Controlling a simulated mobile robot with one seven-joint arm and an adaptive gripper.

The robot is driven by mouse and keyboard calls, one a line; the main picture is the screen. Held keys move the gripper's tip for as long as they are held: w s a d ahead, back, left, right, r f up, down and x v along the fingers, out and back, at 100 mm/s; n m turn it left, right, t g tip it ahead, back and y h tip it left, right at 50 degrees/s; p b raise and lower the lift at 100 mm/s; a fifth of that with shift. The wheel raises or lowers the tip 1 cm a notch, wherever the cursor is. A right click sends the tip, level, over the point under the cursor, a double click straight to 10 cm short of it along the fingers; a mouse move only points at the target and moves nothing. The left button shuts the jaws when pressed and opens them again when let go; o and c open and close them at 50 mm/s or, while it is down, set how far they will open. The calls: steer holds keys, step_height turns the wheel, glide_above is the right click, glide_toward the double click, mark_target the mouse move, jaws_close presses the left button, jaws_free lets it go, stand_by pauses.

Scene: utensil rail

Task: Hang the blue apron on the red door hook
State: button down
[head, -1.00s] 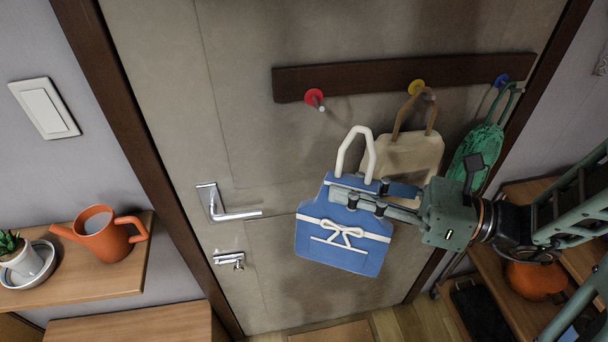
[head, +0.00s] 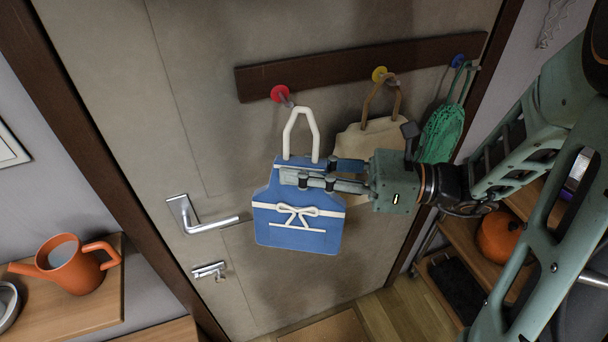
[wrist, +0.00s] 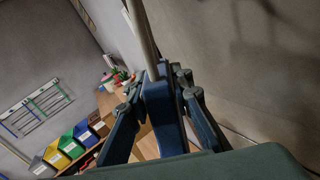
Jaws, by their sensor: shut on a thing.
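The blue apron (head: 298,222) has a white bow and a white neck loop (head: 299,122). My gripper (head: 293,176) is shut on its upper part and holds it nearly upright in front of the door. The red door hook (head: 281,94) is at the left end of the dark rail. The top of the loop is just below and right of this hook, close to its peg; I cannot tell whether they touch. In the wrist view my gripper's fingers (wrist: 160,110) close on the apron, seen edge-on.
On the dark rail (head: 335,70), a beige bag (head: 365,140) hangs from the yellow hook (head: 379,74) and a green bag (head: 442,132) from the blue hook (head: 457,61). A door handle (head: 205,222) is lower left. An orange watering can (head: 72,265) stands on a shelf.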

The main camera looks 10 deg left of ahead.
steer(key=w+a+f+b, duration=0.1)
steer(key=w+a, duration=0.3)
steer(key=w, duration=0.2)
steer(key=shift+w+f+b, duration=0.35)
steer(key=shift+w, duration=0.05)
stand_by(0.5)
steer(key=shift+f, duration=0.1)
stand_by(0.6)
steer(key=c, duration=1.6)
jaws_free()
